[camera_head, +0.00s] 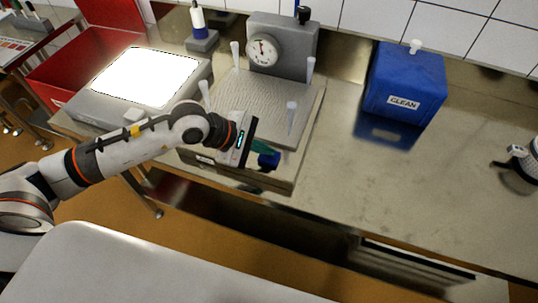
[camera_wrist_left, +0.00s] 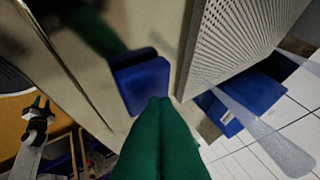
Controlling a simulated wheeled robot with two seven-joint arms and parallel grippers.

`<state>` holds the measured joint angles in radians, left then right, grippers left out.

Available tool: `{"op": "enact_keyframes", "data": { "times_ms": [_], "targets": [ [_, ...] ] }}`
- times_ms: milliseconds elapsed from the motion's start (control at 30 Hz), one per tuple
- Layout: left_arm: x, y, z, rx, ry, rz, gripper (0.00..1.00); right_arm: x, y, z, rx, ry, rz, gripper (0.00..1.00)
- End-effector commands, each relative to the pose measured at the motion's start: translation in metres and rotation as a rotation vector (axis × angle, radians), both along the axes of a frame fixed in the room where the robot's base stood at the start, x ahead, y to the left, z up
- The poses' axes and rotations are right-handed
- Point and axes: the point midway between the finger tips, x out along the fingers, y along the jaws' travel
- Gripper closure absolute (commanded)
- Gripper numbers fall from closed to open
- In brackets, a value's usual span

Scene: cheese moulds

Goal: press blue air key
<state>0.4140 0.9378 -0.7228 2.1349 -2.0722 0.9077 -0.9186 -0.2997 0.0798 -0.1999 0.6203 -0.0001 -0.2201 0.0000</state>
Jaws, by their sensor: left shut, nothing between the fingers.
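The blue air key (camera_head: 268,161) is a small block at the front right of the grey gauge unit. It also shows in the wrist view (camera_wrist_left: 142,85), straight past my fingertips. My left gripper (camera_head: 262,147) reaches over the unit's front edge, its green fingers shut and empty. In the wrist view the fingertips (camera_wrist_left: 158,100) overlap the near edge of the blue key. I cannot tell whether they touch it. My right gripper (camera_wrist_left: 40,104) seems to show small at the left of the wrist view, its jaws too small to read.
The grey unit has a dial gauge (camera_head: 263,50) and a textured plate (camera_head: 265,95) with several upright pale pegs. A blue box marked CLEAN (camera_head: 404,82) stands to the right. A lit panel (camera_head: 148,77) and a red tray (camera_head: 85,65) lie left. The bench's front right is clear.

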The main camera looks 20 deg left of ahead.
Motion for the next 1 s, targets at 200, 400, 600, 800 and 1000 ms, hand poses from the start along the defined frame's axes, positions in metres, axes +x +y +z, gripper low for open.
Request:
{"op": "enact_keyframes", "data": {
  "times_ms": [200,400,600,800,1000],
  "targets": [
    [-0.0001,0.0000,-0.0004,0.000,0.000,0.000,1.00,0.0001,0.0001,-0.0004,0.000,0.000,0.000,0.64],
    [-0.0001,0.0000,-0.0024,0.000,0.000,0.000,1.00,0.0001,0.0001,-0.0029,0.000,0.000,0.000,0.64],
    [0.0000,0.0001,-0.0043,0.000,0.000,0.000,1.00,0.0002,0.0002,-0.0053,0.000,0.000,0.000,0.64],
    [-0.0002,0.0001,-0.0062,0.000,0.001,-0.001,1.00,0.0001,0.0002,-0.0077,0.000,0.000,0.000,0.64],
    [-0.0002,0.0001,-0.0066,0.001,0.001,0.000,1.00,0.0000,0.0001,-0.0083,0.000,0.000,0.000,0.64]
  ]
}}
